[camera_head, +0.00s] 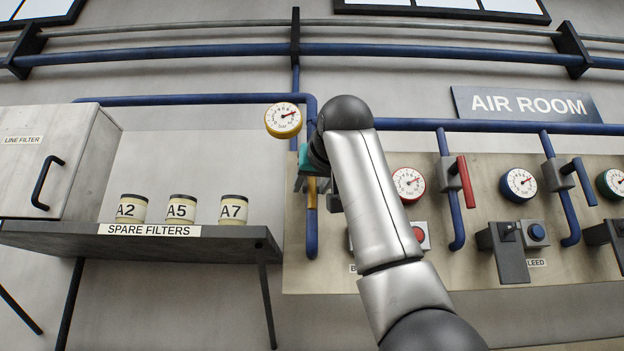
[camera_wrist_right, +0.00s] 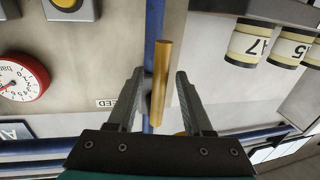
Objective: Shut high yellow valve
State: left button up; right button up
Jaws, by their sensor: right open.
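The high yellow valve's handle (camera_head: 311,193) is a yellow bar. In the head view it hangs along the blue vertical pipe below the yellow-rimmed gauge (camera_head: 283,120), partly covered by my right arm. In the right wrist view the yellow handle (camera_wrist_right: 161,85) runs lengthwise between the two fingers. My right gripper (camera_wrist_right: 160,74) is open, with one finger on each side of the handle and a visible gap to each. In the head view my right gripper (camera_head: 318,188) is largely hidden behind its own wrist. My left gripper is not in view.
A shelf (camera_head: 250,238) with filter jars A2, A5 and A7 (camera_head: 233,210) stands to the left. To the right are a red-rimmed gauge (camera_head: 409,184), a red lever (camera_head: 465,181), and a blue-rimmed gauge (camera_head: 519,184) with a blue lever (camera_head: 584,181).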

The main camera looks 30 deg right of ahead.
jog(key=shift+c, duration=0.3)
grip_shut()
dwell(1.2)
